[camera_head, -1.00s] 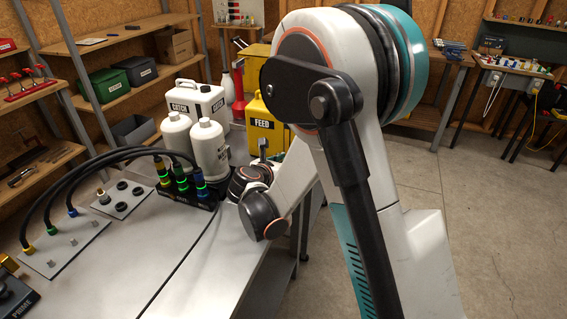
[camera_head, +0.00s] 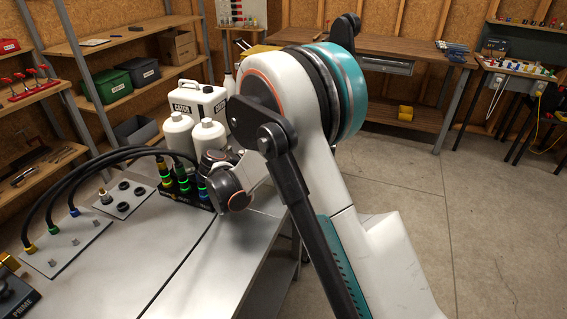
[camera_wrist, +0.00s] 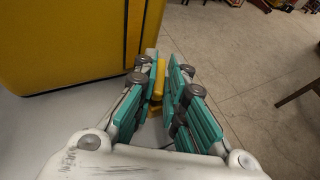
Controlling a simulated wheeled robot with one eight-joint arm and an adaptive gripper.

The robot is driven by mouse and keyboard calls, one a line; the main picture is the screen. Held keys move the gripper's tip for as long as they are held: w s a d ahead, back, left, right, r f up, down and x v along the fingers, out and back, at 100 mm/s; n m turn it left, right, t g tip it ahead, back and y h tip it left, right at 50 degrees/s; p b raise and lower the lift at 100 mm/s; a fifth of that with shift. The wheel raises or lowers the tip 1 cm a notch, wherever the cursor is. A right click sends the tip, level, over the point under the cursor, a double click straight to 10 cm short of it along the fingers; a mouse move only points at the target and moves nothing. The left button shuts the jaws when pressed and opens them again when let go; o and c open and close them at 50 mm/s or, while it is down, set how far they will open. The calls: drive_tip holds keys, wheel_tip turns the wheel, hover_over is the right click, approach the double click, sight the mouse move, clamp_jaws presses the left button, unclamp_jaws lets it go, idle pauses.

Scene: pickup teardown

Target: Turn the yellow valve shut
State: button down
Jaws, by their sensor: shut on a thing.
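The yellow valve (camera_wrist: 159,76) shows as a small yellow handle in the wrist view, between the teal-padded fingers of my gripper (camera_wrist: 162,88). My gripper is shut on it. The yellow tank (camera_wrist: 60,45) stands just beyond, at the upper left of the wrist view. In the head view my arm covers most of that tank, and only a yellow strip (camera_head: 258,49) shows behind it. The valve and my fingers are hidden there.
White jugs (camera_head: 200,104) and a block with coloured hose fittings (camera_head: 182,188) stand close left of my wrist. Black hoses (camera_head: 95,165) arch over the metal bench (camera_head: 130,255). The floor (camera_head: 425,190) on the right is clear.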

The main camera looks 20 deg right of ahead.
idle(0.3)
drive_tip(key=c, duration=1.7)
unclamp_jaws()
drive_tip(key=shift+v, duration=3.75)
drive_tip(key=shift+w, duration=0.1)
